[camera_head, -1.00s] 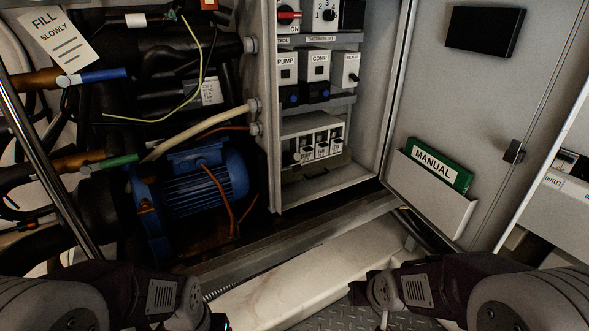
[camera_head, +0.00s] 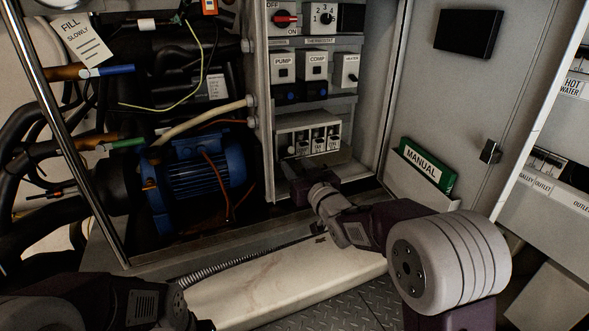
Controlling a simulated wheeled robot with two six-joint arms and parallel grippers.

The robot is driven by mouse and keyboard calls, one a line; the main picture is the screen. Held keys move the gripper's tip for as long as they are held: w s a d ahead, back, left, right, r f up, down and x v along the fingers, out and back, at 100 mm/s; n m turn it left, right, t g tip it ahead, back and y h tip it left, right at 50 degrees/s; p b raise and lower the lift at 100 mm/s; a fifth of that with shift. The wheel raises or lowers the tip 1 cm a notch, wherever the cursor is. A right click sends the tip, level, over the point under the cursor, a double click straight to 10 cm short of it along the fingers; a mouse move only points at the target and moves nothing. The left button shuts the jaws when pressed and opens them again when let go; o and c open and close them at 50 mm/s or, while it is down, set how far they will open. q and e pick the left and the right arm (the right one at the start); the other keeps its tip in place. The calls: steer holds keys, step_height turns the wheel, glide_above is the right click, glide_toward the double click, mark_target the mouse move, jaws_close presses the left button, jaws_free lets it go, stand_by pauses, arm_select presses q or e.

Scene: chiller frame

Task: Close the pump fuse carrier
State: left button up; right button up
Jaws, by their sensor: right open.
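The fuse block (camera_head: 318,121) is a pale strip low in the open cabinet, with several small fuse carriers in a row. The left carrier (camera_head: 301,147) carries a label too small to read, so I cannot tell which one is the pump's or how far it stands open. My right gripper (camera_head: 302,184) is open just below the fuse block, apart from the carriers as far as I can see. Its fingers are dark and partly lost in shadow. My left gripper (camera_head: 192,318) is low at the bottom edge, far from the block, with its fingers not clear.
PUMP (camera_head: 283,66) and COMP (camera_head: 313,65) modules sit above the fuse block, under a red rotary switch (camera_head: 285,19). The cabinet door (camera_head: 440,95), with a green manual (camera_head: 428,165) in its pocket, stands open right. A blue motor (camera_head: 195,178) is left.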

mark_target(291, 149)
steer(key=shift+x, duration=0.9)
jaws_close()
steer(key=r+g+p, duration=0.1)
steer(key=p, duration=0.5)
steer(key=r+g+h+p, duration=0.1)
steer(key=r+g+p, duration=0.1)
steer(key=p, duration=0.5)
steer(key=shift+w+a, duration=0.15)
steer(key=shift+w, duration=0.2)
steer(key=g+p, duration=0.1)
steer(key=p, duration=0.6)
steer(key=w+r+g+h+p, duration=0.1)
steer(key=g+p, duration=0.1)
steer(key=p, duration=0.5)
steer(key=shift+w+a+g+p, duration=0.15)
steer(key=shift+a+g+p, duration=0.05)
steer(key=shift+g+p, duration=0.15)
steer(key=shift+w+f+p, duration=0.1)
steer(key=shift+f+p, duration=0.15)
steer(key=shift+p, duration=0.55)
